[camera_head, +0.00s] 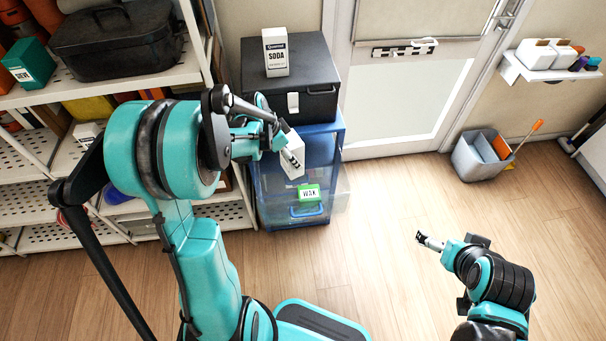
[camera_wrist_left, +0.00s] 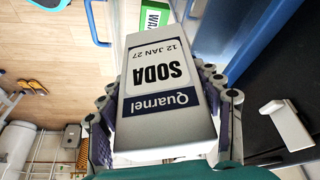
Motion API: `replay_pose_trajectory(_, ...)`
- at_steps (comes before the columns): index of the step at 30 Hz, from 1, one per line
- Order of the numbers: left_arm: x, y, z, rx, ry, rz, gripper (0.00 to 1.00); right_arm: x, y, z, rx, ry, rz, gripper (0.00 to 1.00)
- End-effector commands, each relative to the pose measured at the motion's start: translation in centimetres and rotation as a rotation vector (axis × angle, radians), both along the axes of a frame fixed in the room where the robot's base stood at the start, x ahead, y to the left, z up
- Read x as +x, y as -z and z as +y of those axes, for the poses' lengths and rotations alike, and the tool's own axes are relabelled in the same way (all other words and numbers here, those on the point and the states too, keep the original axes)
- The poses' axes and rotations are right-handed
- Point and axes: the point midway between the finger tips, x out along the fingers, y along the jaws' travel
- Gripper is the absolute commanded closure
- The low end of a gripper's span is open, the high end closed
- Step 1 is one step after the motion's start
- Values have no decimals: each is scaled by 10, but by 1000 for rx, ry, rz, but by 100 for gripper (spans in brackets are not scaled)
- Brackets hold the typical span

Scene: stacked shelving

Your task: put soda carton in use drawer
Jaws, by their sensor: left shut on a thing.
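My left gripper (camera_head: 284,150) is shut on a white soda carton (camera_wrist_left: 165,85), with fingers on both sides of it. The carton's label reads Quarnel SODA, 12 JAN 27, upside down in the wrist view. In the head view the held carton (camera_head: 293,168) hangs in front of the blue translucent drawer unit (camera_head: 272,203), partly hidden by the gripper. A blue handle (camera_head: 306,211) is on the unit's front; it also shows in the wrist view (camera_wrist_left: 93,22).
Another white SODA carton (camera_head: 275,52) stands on a black case (camera_head: 312,72) above the drawer unit. A green thing marked WAX (camera_head: 308,193) is at the unit's front. White shelving (camera_head: 130,78) stands left. A grey bin (camera_head: 476,158) stands right. The middle floor is clear.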

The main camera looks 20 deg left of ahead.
Motion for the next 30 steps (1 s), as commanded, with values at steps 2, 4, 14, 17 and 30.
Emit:
replay_pose_trajectory(2,5,-7,21,-2,95,-1,76,0,-10,0,0,0,0,0)
replay_pose_trajectory(4,8,-6,35,-5,184,-3,76,0,-13,0,0,0,0,0)
replay_pose_trajectory(14,10,91,60,-10,359,-10,76,0,36,0,0,0,0,0)
replay_pose_trajectory(17,10,112,60,-8,361,-10,77,0,47,0,0,0,0,0)
replay_pose_trajectory(30,9,181,60,-8,361,-10,77,0,73,0,0,0,0,0)
